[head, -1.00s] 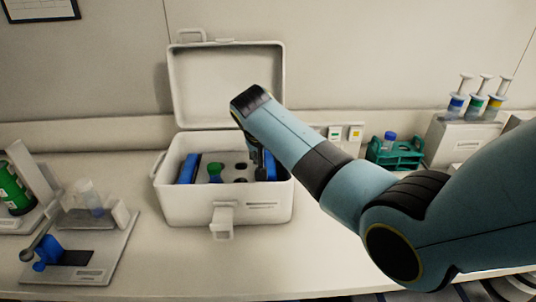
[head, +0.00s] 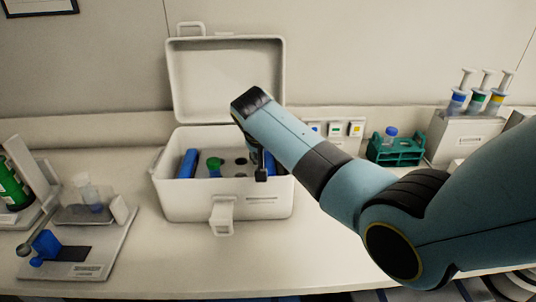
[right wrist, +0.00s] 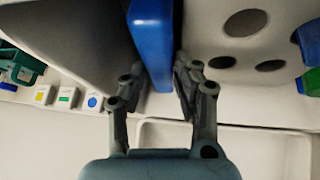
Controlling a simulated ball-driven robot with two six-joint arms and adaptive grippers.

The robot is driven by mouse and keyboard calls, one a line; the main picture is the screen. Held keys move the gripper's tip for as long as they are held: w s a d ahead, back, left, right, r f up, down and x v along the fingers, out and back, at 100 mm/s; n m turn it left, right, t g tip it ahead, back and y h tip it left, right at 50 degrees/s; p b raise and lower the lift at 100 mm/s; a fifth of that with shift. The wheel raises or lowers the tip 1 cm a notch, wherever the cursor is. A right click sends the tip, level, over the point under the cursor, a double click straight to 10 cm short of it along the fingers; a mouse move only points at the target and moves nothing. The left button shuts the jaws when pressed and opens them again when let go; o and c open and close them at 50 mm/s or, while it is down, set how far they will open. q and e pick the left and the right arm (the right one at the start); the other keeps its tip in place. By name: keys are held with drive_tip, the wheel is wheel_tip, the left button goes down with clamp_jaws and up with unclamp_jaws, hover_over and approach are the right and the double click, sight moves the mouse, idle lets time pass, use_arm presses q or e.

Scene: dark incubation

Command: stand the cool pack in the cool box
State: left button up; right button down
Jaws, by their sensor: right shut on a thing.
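The white cool box (head: 190,205) stands open on the bench, its lid (head: 225,80) raised at the back. My right gripper (head: 260,168) is over the right end of the box, pointing down. In the right wrist view my right gripper (right wrist: 158,88) is shut on the blue cool pack (right wrist: 152,40). The pack is upright between the box's side wall (right wrist: 90,40) and the grey rack with round holes (right wrist: 222,65). In the head view the gripper mostly hides this pack; its depth is unclear. My left gripper is out of view.
A second blue pack (head: 188,163) stands at the box's left end, and a green-capped tube (head: 214,166) sits in the rack. A teal rack (head: 395,150) and syringe holder (head: 462,135) stand right. A small device (head: 75,235) stands left. Bench front is clear.

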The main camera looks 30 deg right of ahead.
drive_tip(key=shift+f+b, duration=0.35)
drive_tip(key=shift+f, duration=0.2)
drive_tip(key=c, duration=0.9)
unclamp_jaws()
wheel_tip(320, 180, up, 5)
drive_tip(key=p, duration=0.5)
drive_tip(key=shift+r, duration=2.2)
